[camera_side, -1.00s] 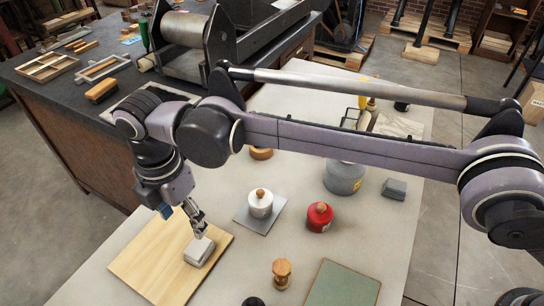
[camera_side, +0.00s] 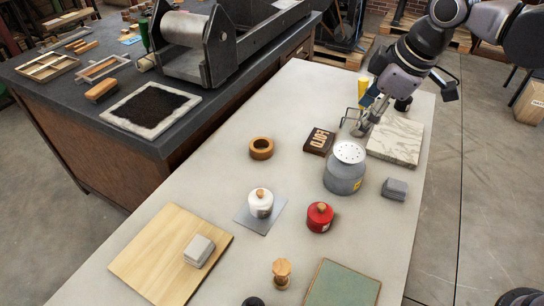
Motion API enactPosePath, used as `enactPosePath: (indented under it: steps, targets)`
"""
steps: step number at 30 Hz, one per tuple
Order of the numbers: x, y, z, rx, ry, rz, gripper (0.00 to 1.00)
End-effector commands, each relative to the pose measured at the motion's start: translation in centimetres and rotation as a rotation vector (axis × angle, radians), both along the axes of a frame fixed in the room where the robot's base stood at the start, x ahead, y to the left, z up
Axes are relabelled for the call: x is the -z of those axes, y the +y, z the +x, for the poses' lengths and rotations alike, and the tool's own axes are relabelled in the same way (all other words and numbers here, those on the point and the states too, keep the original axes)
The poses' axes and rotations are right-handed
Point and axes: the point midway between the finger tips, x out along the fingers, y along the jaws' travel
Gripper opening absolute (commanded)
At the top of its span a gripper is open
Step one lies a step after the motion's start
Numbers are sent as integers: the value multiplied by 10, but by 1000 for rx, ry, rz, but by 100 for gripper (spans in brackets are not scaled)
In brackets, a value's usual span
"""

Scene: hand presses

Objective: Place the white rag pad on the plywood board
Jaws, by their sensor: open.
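The white rag pad (camera_side: 199,250) lies flat on the plywood board (camera_side: 160,250), right of the board's middle and close to its right edge. Nothing touches it from above. My gripper (camera_side: 356,124) is far from it, at the back right of the table, near the marble slab and behind the grey canister. Its jaws are open and hold nothing that I can see.
A grey canister (camera_side: 345,170) with a perforated top, a dark type block (camera_side: 319,141), a marble slab (camera_side: 396,141) and a grey block (camera_side: 395,189) are near my gripper. A white pot (camera_side: 260,203), red pot (camera_side: 319,217) and wooden ring (camera_side: 261,148) stand mid-table.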

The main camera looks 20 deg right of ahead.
Motion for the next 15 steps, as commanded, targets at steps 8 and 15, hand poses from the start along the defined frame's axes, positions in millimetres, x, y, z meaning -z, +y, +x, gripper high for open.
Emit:
enactPosePath:
  steps: [8, 15]
  targets:
    - [23, -96, -57, 424, -81, 140, 65]
    - [58, -148, -102, 728, -152, 256, 65]
